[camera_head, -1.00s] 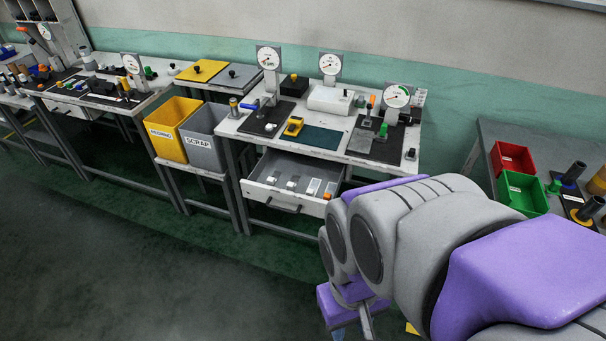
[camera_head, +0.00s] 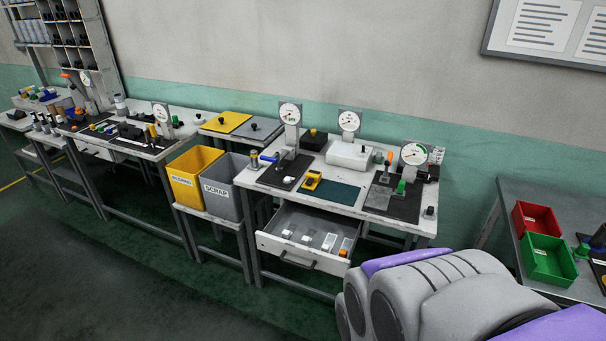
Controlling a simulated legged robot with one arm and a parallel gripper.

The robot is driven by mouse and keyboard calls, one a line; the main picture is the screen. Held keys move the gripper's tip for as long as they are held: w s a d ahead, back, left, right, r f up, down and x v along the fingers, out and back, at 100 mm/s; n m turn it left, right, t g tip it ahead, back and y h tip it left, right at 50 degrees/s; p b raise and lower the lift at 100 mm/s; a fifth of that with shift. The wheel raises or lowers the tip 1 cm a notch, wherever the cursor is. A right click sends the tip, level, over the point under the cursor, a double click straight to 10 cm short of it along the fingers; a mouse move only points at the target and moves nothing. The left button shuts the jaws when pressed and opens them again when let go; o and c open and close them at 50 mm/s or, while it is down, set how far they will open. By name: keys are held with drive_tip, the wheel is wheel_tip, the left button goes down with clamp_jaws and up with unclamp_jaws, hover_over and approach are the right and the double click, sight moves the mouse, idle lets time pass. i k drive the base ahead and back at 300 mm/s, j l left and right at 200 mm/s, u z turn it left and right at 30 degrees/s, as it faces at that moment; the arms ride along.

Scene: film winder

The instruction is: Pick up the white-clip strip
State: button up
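An open drawer (camera_head: 312,257) sticks out of the front of the middle bench. In it lie several small strips or pieces with white ends, among them a white one (camera_head: 306,239) near the middle and a white one (camera_head: 287,233) at the left. A piece with an orange end (camera_head: 344,252) lies at the drawer's right. They are too small to tell which is the white-clip strip. My arm fills the lower right corner, right of the drawer. My gripper is out of the picture.
Red (camera_head: 536,219) and green (camera_head: 547,260) trays are at right. Floor in front is clear.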

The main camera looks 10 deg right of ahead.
sight(327, 246)
drive_tip(key=i+j+z, duration=0.15)
drive_tip(key=i+j, duration=0.15)
drive_tip(key=i+j+z, duration=0.3)
drive_tip(key=i+j, duration=0.2)
drive_tip(key=j, duration=0.25)
drive_tip(key=i+j+z, duration=0.15)
drive_tip(key=j, duration=0.25)
drive_tip(key=i+j+z, duration=0.15)
drive_tip(key=i+j, duration=0.15)
drive_tip(key=j, duration=0.1)
